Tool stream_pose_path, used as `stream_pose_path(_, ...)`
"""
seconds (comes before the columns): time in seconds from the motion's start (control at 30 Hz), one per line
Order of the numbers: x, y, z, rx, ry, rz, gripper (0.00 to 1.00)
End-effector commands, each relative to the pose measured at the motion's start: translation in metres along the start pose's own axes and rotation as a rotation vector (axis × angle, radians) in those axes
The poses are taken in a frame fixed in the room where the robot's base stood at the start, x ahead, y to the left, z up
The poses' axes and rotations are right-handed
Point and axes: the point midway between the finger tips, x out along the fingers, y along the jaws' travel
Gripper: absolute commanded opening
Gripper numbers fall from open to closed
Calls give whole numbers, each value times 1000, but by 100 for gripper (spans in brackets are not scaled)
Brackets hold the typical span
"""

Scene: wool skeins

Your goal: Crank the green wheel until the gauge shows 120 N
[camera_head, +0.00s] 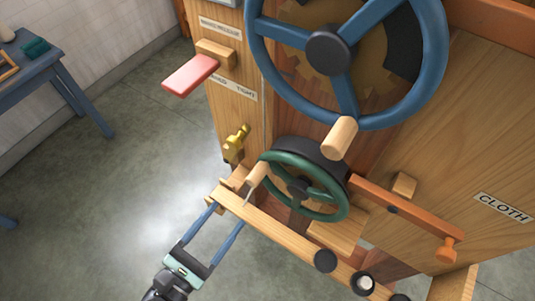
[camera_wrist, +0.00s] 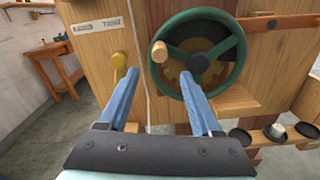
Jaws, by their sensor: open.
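The green wheel (camera_head: 338,213) is mounted low on the wooden machine, with a dark hub and a pale wooden crank handle (camera_head: 257,174) at its upper left. In the wrist view the green wheel (camera_wrist: 240,48) faces me, its crank handle (camera_wrist: 159,51) at the left of the rim. My gripper (camera_head: 228,211) is open and empty, in front of and below the handle. In the wrist view the handle appears between the fingertips of my gripper (camera_wrist: 158,76), beyond them and apart. No gauge reading can be made out in either view.
A larger blue wheel (camera_head: 437,65) with its own wooden handle (camera_head: 340,138) sits above. A red lever (camera_head: 190,76) and a brass fitting (camera_head: 236,144) are to the left. A wooden rail (camera_head: 275,232) with dark cups runs below the green wheel.

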Motion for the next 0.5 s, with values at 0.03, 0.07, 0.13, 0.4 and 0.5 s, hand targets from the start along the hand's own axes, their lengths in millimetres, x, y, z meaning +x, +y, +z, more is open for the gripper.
stream_pose_path(0.03, 5, 0, 0, -1, -2, -2, 66)
stream_pose_path(0.07, 9, 0, 0, 0, -2, -3, 66)
stream_pose_path(0.13, 20, -1, 0, 1, -2, -5, 66)
stream_pose_path(0.4, 77, -1, 1, 3, -1, -5, 66)
stream_pose_path(0.5, 96, -1, 0, 3, -1, -5, 66)
